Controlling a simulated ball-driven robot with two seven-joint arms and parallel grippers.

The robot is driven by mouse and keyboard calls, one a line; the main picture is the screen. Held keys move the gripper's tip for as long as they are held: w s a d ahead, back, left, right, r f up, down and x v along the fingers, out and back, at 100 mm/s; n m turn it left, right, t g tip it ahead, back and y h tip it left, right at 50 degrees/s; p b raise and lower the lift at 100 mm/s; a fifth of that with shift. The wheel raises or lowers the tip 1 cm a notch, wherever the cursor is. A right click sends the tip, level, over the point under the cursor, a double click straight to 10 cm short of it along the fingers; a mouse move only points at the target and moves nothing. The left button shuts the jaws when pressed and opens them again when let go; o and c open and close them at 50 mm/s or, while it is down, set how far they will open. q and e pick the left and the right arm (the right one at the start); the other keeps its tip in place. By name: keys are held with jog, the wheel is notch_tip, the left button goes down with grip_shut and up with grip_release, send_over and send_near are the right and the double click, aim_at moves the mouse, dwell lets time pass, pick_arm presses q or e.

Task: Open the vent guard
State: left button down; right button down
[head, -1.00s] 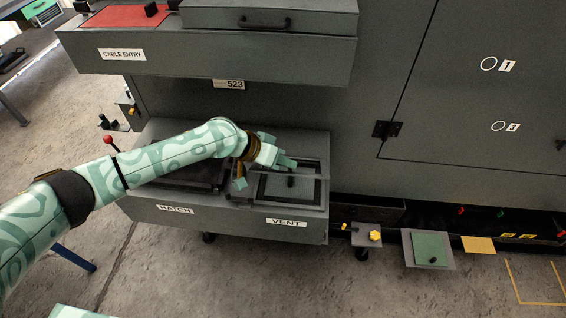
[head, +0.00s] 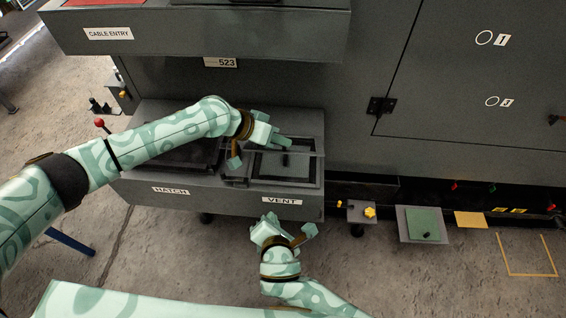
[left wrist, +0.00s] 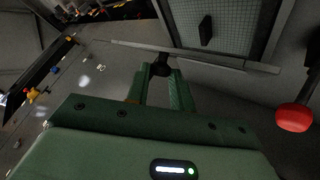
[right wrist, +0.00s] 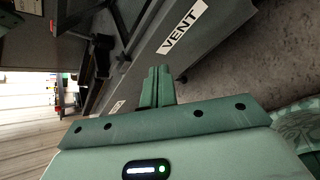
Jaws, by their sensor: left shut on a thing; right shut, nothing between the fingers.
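The vent guard (head: 308,154) is a thin plate at the right end of the low grey unit, above the VENT label (head: 282,201). In the left wrist view its edge shows as a pale bar (left wrist: 225,61). My left gripper (head: 287,144) is shut on a small dark knob (left wrist: 160,69) at this bar. A dark mesh panel (left wrist: 235,28) with a black block (left wrist: 206,30) lies beyond the bar. How far the guard is tilted is hard to tell. My right gripper (head: 268,218) is shut and empty, in front of the unit below the VENT label.
The HATCH bay (head: 190,155) lies left of the vent, partly under my left arm. A red-knobbed lever (head: 99,123) stands at the unit's left end. The CABLE ENTRY shelf (head: 200,35) overhangs above. A small stand with a yellow knob (head: 369,212) and a green plate (head: 423,224) lie right.

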notch_tip(320, 180, up, 8)
jog(key=d+n+t+h, duration=0.1)
jog(key=n+t+h, duration=0.15)
jog(key=n, duration=0.35)
jog(key=w+n, duration=0.1)
jog(key=w, duration=1.1)
jog(key=shift+d+f, duration=0.2)
jog(key=shift+d, duration=0.1)
jog(key=shift+w+r+t, duration=0.1)
jog(key=shift+t, duration=0.15)
